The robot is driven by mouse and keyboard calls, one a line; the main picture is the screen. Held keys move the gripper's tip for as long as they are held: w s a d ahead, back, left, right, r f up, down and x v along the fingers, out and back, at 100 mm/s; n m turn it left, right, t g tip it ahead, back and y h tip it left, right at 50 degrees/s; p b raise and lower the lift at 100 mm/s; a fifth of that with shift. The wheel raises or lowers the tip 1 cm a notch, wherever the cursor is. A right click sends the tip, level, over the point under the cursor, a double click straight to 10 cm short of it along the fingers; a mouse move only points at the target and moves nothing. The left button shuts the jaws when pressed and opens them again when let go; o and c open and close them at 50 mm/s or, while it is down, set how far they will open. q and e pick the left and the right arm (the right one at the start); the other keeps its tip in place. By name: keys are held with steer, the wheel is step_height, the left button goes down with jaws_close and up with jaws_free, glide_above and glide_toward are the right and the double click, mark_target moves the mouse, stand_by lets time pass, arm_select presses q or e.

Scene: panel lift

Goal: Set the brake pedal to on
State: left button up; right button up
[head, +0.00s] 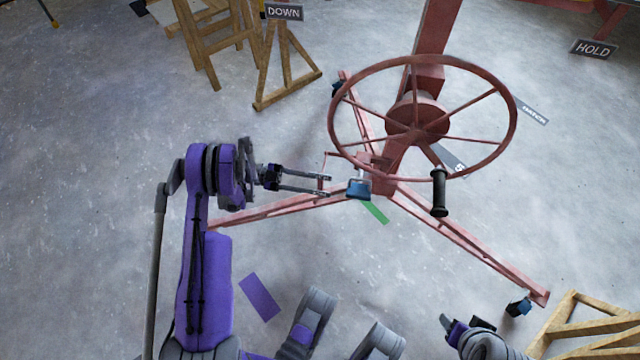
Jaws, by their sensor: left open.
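The red panel lift has a column, a large handwheel (502,92) with a black handle (439,192), and splayed legs (470,245). A small blue pedal-like block (359,190) sits low at the column's foot; I take it as the brake pedal, but its setting cannot be told. My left gripper (328,184) reaches in from the left, open, its fingertips just left of the blue block. A thin red rod (325,163) crosses at the fingertips; I cannot tell if they touch it. My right gripper (448,323) shows partly at the bottom; its jaws are unclear.
Wooden trestles stand at the upper left (280,70) and lower right (585,325). A DOWN sign (283,12) and a HOLD sign (593,48) show at the top. A green strip (375,212) and a purple strip (260,296) lie on the floor. The left floor is clear.

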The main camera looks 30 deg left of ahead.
arm_select(q)
steer(key=v, duration=0.5)
steer(key=shift+s+a+p, duration=0.1)
steer(key=shift+p, duration=0.2)
